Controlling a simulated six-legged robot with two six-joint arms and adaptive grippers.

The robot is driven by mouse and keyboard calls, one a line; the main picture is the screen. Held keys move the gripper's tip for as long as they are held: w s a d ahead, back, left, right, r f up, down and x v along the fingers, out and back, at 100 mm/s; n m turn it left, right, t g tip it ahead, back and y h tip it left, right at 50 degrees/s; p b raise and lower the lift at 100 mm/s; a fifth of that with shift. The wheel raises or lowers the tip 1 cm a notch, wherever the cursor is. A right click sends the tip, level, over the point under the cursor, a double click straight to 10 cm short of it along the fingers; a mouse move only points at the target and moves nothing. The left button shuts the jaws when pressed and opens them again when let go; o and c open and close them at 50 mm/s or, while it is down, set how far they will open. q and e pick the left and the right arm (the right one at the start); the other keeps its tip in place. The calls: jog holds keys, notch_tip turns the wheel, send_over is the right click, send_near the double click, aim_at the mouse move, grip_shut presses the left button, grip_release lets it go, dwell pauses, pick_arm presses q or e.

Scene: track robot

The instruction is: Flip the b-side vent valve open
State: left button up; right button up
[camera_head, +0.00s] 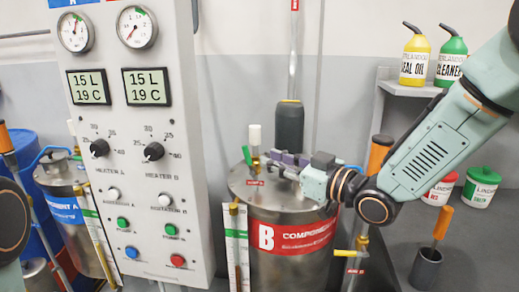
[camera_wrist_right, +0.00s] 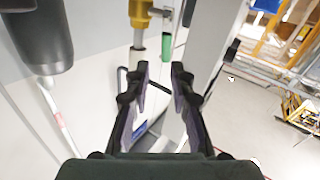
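The B tank (camera_head: 290,262) is a steel cylinder with a red "COMPONENT B" label. On its lid stands a small valve with a green handle (camera_head: 247,156), a white-topped pipe (camera_head: 254,134) and a red tag (camera_head: 255,182). My right gripper (camera_head: 270,158) reaches in from the right over the lid, just right of the valve. In the wrist view its dark fingers (camera_wrist_right: 158,72) are apart with nothing between them. There the valve's yellow body (camera_wrist_right: 141,12) and green handle (camera_wrist_right: 166,46) show beyond the fingertips. My left gripper is out of view.
A dark motor (camera_head: 289,126) rises from the lid behind my right gripper. A white control panel (camera_head: 140,225) stands left of the tank. An orange-handled valve (camera_head: 379,153) is close to my right wrist. A shelf (camera_head: 405,90) holds two bottles.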

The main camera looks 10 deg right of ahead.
aim_at(248, 152)
jog(key=x, duration=0.4)
jog(key=a+x, duration=0.1)
jog(key=x, duration=0.1)
jog(key=shift+s, duration=0.3)
jog(key=shift+w+a, duration=0.2)
jog(key=shift+w, duration=0.2)
jog(key=shift+x, duration=0.8)
jog(key=shift+s+d, duration=0.15)
jog(key=shift+c, duration=0.9)
grip_shut()
